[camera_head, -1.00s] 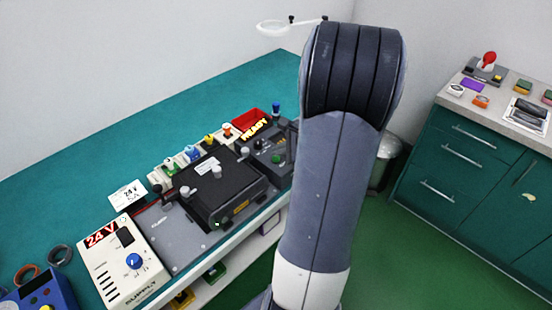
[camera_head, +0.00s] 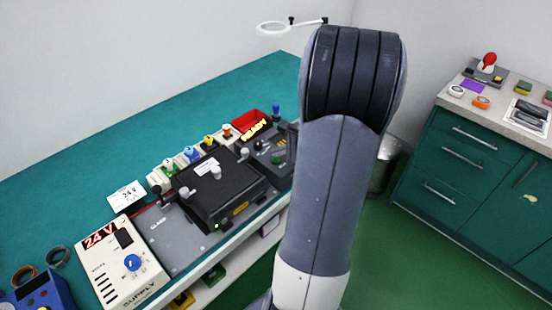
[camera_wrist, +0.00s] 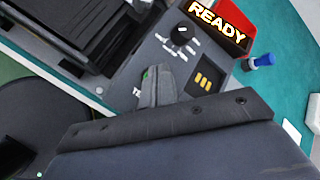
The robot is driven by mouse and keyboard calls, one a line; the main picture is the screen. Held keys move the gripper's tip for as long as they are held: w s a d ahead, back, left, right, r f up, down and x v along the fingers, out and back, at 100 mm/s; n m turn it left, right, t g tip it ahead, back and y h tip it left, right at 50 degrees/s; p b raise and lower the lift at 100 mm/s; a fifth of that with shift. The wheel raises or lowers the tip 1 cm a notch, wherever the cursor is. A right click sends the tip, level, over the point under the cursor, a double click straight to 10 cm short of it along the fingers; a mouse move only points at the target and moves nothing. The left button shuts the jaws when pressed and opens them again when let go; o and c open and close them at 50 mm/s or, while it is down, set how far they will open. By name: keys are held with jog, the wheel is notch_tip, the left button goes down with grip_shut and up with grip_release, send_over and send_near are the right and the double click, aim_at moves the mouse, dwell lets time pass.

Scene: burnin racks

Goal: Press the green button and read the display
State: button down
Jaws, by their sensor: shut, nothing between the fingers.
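The test unit (camera_head: 262,145) is a dark grey panel with a knob, at the right end of the row of equipment in the head view. Its green button (camera_head: 277,159) shows left of my arm. The display (camera_wrist: 219,24) reads READY in glowing yellow letters; it also shows in the head view (camera_head: 255,130). In the wrist view my gripper (camera_wrist: 158,72) is shut and empty, its fingertips at the panel beside the partly covered "TE" label. A sliver of green shows at the fingertips; the rest of the button is hidden there. Contact cannot be told.
A closed black fixture (camera_head: 212,186) with grey knobs stands left of the panel. A blue-capped post (camera_wrist: 262,61) stands near the display. A power supply (camera_head: 122,262) showing 24 V sits at front left. The teal bench (camera_head: 120,143) is clear behind.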

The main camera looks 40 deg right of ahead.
aim_at(280, 160)
dwell(0.5)
jog(key=shift+r+p, duration=0.55)
jog(key=shift+r, duration=0.2)
notch_tip(280, 160, up, 5)
jog(key=p, duration=0.4)
dwell(0.8)
